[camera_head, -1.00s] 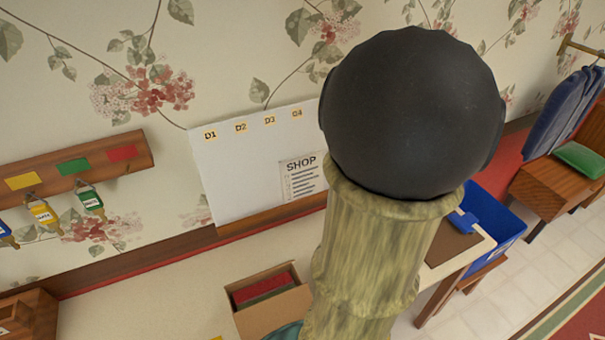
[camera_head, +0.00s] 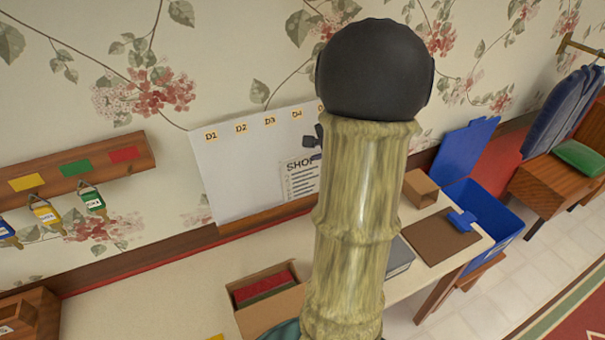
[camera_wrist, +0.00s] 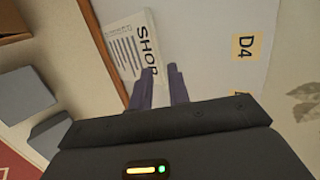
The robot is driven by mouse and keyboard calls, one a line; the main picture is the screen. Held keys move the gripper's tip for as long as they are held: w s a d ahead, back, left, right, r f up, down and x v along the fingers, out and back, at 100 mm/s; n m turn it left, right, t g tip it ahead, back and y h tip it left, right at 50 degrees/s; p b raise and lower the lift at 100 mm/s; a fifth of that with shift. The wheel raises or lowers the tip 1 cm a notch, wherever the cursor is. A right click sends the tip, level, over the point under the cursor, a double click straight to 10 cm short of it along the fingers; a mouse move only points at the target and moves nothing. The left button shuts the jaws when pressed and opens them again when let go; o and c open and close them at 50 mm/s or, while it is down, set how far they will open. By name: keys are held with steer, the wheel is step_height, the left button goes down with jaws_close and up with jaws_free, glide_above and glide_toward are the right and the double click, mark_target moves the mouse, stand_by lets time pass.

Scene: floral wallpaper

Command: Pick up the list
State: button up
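The list is a white paper headed SHOP (camera_head: 300,182), with printed lines below. It hangs at the lower right of the white board (camera_head: 235,170) on the wall. My gripper (camera_head: 313,142) shows partly at the list's upper right, mostly hidden behind my arm. In the wrist view the list (camera_wrist: 128,48) lies just beyond the fingertips.
The board carries yellow labels, one being D4 (camera_wrist: 246,46). A key rack (camera_head: 80,170) hangs at left. Below are a cardboard box (camera_head: 268,298), a small brown box (camera_head: 420,188), a grey book (camera_head: 399,257) and a blue bin (camera_head: 490,215). My arm blocks the middle.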

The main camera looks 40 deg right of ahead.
mark_target(307, 155)
steer(key=shift+a+p+x, duration=0.1)
steer(key=shift+p+x, duration=0.3)
steer(key=shift+x, duration=0.9)
steer(key=shift+a+p+x, duration=0.15)
steer(key=shift+p+x, duration=0.2)
steer(key=shift+x, duration=1)
steer(key=shift+s+f, duration=0.1)
jaws_close()
